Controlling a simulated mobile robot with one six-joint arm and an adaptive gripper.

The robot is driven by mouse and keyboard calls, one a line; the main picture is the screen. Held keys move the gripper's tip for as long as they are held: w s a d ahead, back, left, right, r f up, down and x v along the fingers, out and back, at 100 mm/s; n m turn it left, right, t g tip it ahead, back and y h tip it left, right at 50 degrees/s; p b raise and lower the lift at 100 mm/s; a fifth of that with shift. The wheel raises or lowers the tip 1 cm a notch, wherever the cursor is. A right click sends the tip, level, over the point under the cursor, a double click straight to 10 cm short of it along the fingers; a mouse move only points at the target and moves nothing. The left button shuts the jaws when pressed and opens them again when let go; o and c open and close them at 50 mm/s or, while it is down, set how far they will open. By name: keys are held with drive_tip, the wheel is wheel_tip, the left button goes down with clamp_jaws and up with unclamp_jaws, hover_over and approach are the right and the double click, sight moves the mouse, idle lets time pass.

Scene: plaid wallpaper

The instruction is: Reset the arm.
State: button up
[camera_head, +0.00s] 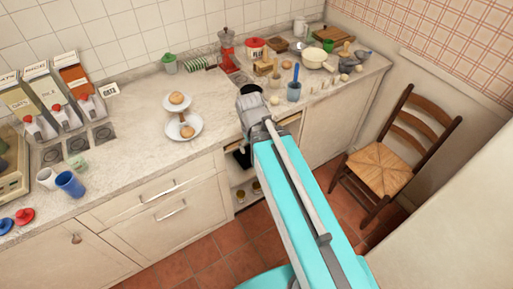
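My arm reaches up from the lower right of the head view, with its teal link in front of the cabinets. Its far end (252,103) is a dark and grey wrist part near the counter's front edge. The fingers of my gripper cannot be made out, as the wrist and link face the camera. I cannot tell whether anything is held.
The counter (130,150) runs along the tiled wall. A two-tier white stand (184,128) with round buns is left of my arm. A wooden chair (380,167) stands on the tiled floor.

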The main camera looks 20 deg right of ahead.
drive_tip(key=shift+s+d+m+y, duration=0.3)
drive_tip(key=shift+s+m, duration=0.2)
drive_tip(key=shift+m, duration=0.2)
idle(0.9)
